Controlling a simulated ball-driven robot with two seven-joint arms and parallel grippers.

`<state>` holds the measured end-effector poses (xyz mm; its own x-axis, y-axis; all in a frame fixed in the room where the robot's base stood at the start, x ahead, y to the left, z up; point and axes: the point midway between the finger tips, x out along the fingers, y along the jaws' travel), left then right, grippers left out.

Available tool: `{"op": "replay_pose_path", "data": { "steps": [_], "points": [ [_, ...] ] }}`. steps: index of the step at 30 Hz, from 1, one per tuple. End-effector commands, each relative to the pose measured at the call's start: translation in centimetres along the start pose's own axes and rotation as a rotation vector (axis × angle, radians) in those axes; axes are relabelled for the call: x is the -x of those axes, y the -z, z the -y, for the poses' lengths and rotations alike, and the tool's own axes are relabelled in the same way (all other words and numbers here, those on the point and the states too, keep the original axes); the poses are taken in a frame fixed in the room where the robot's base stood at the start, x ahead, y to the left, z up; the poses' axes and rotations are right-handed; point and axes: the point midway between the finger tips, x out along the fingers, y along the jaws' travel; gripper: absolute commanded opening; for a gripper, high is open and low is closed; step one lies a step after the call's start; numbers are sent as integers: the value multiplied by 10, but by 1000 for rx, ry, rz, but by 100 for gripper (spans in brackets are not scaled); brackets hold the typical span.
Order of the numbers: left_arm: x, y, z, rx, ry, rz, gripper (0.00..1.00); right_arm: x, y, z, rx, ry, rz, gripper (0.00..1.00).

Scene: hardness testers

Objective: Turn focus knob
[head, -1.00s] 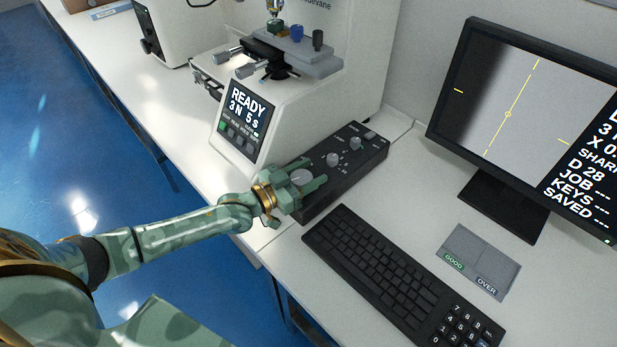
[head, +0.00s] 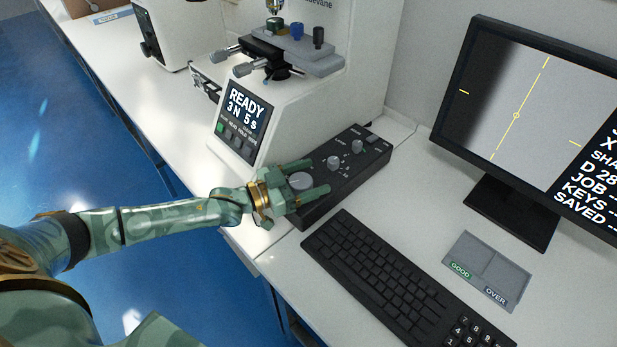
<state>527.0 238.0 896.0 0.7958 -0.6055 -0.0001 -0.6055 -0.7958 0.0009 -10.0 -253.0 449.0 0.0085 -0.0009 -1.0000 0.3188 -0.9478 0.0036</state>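A black control box (head: 362,165) lies on the white bench and carries several grey knobs. The largest knob (head: 300,181), at its near left end, sits between the two fingers of my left gripper (head: 308,179). The fingers are spread on either side of this knob, with visible gaps; I cannot tell whether they touch it. Two smaller knobs, one in the middle (head: 334,163) and one farther back (head: 358,147), stand clear of the gripper. My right gripper is not in view.
The white hardness tester (head: 283,120) with its READY screen (head: 243,113) stands behind the box. A black keyboard (head: 375,275), a grey GOOD/OVER tray (head: 490,262) and a monitor (head: 530,115) are to the right. Blue floor lies left of the bench.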

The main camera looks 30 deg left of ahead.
Motion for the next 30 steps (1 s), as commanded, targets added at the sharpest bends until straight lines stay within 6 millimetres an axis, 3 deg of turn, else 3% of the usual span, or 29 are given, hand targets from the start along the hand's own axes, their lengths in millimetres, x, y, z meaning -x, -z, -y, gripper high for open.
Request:
{"op": "replay_pose_path", "data": {
  "steps": [14,17,30],
  "points": [
    [8,0,0,-1,1,3,70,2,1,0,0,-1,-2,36],
    [25,0,0,0,1,4,70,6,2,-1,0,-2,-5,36],
    [137,1,0,0,0,4,70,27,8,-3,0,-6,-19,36]
  ]
}}
